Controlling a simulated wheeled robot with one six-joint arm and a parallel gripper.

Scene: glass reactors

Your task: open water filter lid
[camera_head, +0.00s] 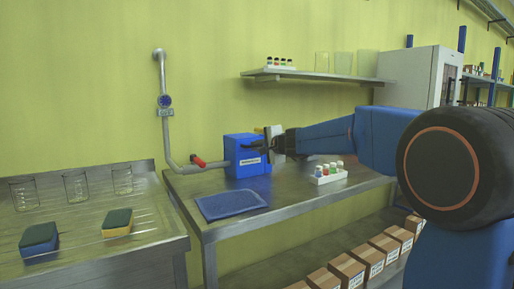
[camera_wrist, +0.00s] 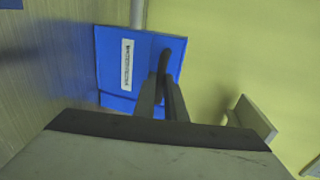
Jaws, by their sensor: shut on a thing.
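The water filter is a blue box (camera_head: 240,164) with a white label, standing on the metal table against the wall. In the wrist view the blue box (camera_wrist: 112,60) shows its label and a dark handle (camera_wrist: 165,58) near its right edge. My gripper (camera_wrist: 164,82) reaches the box from the right in the head view, and its two dark fingers are shut on the handle. The fingers partly hide the handle. The lid looks closed, though its seam is hard to make out.
A pipe with a red-handled valve (camera_head: 199,161) runs to the left of the box. A blue tray (camera_head: 231,204) lies in front. A white rack of small bottles (camera_head: 328,175) stands to the right, below my arm. A sink counter with sponges (camera_head: 118,221) is at left.

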